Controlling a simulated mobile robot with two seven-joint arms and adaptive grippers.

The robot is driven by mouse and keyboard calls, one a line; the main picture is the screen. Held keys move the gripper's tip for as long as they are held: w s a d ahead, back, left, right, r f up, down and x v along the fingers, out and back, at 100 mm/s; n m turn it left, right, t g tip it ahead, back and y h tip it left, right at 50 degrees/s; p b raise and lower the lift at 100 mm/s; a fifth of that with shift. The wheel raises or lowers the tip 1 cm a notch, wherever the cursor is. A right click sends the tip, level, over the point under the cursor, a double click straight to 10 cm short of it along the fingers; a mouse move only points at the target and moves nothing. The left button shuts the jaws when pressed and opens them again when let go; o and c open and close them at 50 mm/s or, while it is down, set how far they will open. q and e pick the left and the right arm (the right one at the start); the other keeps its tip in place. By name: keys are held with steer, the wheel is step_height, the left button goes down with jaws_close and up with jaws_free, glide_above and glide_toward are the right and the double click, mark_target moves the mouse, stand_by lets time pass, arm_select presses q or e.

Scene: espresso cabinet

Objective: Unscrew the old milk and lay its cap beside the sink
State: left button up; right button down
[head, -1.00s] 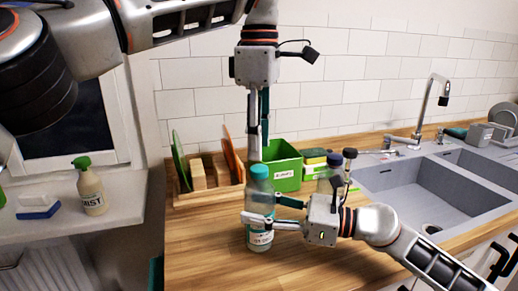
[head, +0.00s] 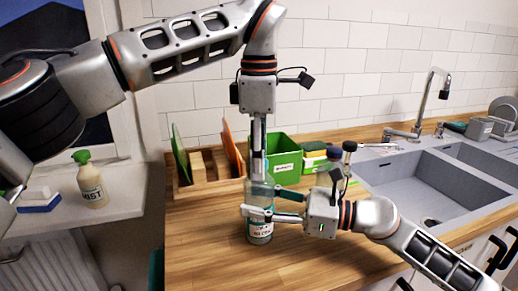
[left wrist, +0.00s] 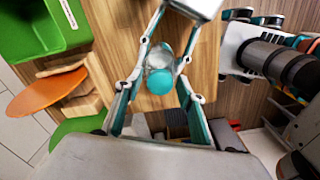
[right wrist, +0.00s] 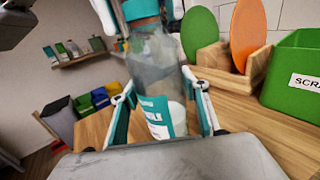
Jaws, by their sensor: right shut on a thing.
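The old milk bottle (head: 260,232), clear with a white and teal label, stands upright on the wooden counter. My right gripper (head: 262,204) is shut around its body from the right; the bottle also fills the middle of the right wrist view (right wrist: 160,75). The teal cap (left wrist: 170,80) is on top of the bottle. My left gripper (head: 259,178) points straight down over it, with its fingers on either side of the cap, and looks open. In the head view the left fingers mostly hide the cap. The sink (head: 400,190) is at the right.
A green bin (head: 285,165) and a wooden rack (head: 205,188) with boards stand behind the bottle. A dark-capped bottle (head: 348,148) stands behind my right gripper. The counter in front of the bottle is clear. A spray bottle (head: 90,185) is on the sill.

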arm_select(q)
jaws_close()
steer(key=n, duration=0.6)
steer(key=shift+n, duration=0.3)
steer(key=n, duration=0.6)
steer(key=shift+n, duration=0.4)
steer(key=shift+o, duration=0.6)
jaws_free()
